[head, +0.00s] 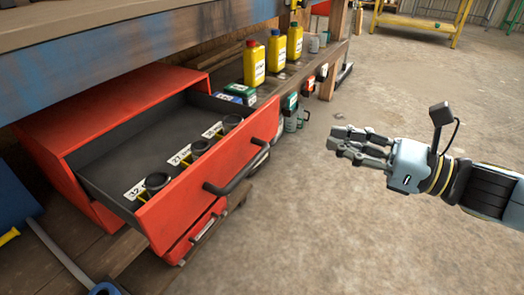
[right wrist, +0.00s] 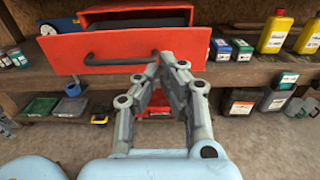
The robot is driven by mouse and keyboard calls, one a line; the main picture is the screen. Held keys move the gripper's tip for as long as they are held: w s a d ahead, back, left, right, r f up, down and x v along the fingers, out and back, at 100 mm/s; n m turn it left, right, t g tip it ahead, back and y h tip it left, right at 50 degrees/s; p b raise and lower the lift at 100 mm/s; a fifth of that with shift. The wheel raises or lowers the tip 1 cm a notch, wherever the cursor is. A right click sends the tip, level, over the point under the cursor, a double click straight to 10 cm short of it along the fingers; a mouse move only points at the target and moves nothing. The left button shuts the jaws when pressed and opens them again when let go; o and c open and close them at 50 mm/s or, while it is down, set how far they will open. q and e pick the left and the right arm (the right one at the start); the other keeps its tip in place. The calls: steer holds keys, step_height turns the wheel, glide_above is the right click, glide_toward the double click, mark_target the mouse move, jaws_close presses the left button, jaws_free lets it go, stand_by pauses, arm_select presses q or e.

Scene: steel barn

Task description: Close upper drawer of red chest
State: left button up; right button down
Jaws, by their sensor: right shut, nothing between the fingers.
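The red chest (head: 111,114) stands on a low wooden shelf at the left of the head view. Its upper drawer (head: 160,216) is pulled well out, and its dark inside holds several black-and-yellow items with number labels. The drawer has a dark bar handle (head: 238,173). The drawer front also shows in the right wrist view (right wrist: 200,46). A lower red drawer front (head: 188,240) shows beneath it. My right gripper (head: 333,140) is shut and empty, to the right of the drawer front and apart from it in the head view. My left gripper is not in view.
Yellow bottles (head: 254,65) and small boxes (head: 240,92) stand on the shelf beside the chest. A blue-edged bench top (head: 150,35) overhangs the chest. Bins (right wrist: 240,101) sit under the shelf. The concrete floor around my right gripper is clear.

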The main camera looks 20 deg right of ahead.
steer(key=b, duration=0.3)
glide_toward(256, 118)
steer(key=x, duration=0.6)
steer(key=shift+w+r, duration=0.1)
steer(key=shift+r, duration=0.05)
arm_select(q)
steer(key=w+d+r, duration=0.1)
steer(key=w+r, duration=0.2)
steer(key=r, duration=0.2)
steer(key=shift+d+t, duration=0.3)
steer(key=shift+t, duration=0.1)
arm_select(e)
steer(key=shift+w+a, duration=0.4)
steer(key=shift+w, duration=0.05)
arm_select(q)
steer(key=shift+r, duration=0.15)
